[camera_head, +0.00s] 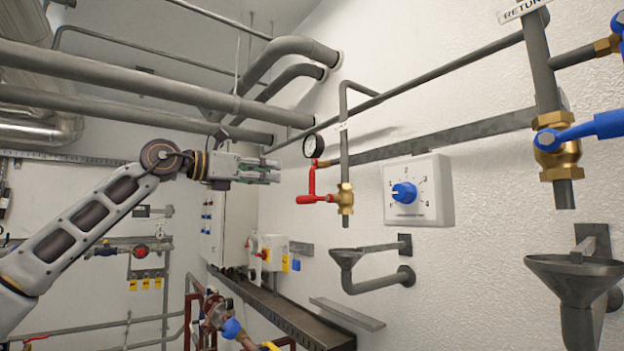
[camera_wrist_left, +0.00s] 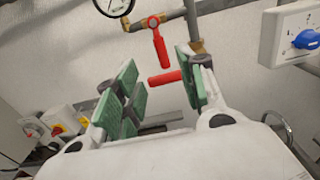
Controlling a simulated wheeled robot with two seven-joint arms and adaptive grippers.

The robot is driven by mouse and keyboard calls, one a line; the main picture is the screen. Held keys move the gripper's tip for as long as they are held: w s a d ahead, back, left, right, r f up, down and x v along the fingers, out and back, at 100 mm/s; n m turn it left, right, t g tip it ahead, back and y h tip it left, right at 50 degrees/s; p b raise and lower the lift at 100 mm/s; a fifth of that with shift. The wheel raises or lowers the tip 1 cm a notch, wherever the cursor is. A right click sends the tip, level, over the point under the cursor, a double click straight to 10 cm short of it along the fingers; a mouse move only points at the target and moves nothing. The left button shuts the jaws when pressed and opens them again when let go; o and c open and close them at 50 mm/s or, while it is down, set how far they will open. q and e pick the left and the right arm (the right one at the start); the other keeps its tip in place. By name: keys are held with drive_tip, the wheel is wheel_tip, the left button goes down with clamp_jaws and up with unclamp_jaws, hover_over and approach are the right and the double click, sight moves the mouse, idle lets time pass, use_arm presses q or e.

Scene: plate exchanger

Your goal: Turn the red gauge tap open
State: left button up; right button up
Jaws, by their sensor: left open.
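The red gauge tap (camera_head: 311,178) hangs handle-down from a brass fitting beside the round pressure gauge (camera_head: 313,145) on the right wall. In the left wrist view the red tap handle (camera_wrist_left: 160,43) points down, beyond and above the gap between the fingers. A second red lever (camera_head: 316,199) lies level just below it, by a brass valve (camera_head: 345,198). My left gripper (camera_head: 272,170) is open and empty, left of the tap in the head view and apart from it. Its green-padded fingers (camera_wrist_left: 160,88) are spread, and the right finger may hide part of the lower lever.
A white dial box with a blue knob (camera_head: 404,193) is on the wall to the right. A grey funnel drain (camera_head: 347,259) is below the valve. Grey pipes (camera_head: 150,80) run overhead. A white cabinet (camera_head: 230,215) stands behind my left gripper. The space before the tap looks clear.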

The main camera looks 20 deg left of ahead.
sight(309, 177)
use_arm(q)
drive_tip(key=shift+w+d, duration=0.1)
drive_tip(key=p+x, duration=0.4)
drive_tip(key=x, duration=0.7)
drive_tip(key=shift+w+d+r, duration=0.1)
drive_tip(key=shift+w+d, duration=0.2)
drive_tip(key=shift+p+x, duration=0.4)
drive_tip(key=shift+x, duration=0.45)
clamp_jaws()
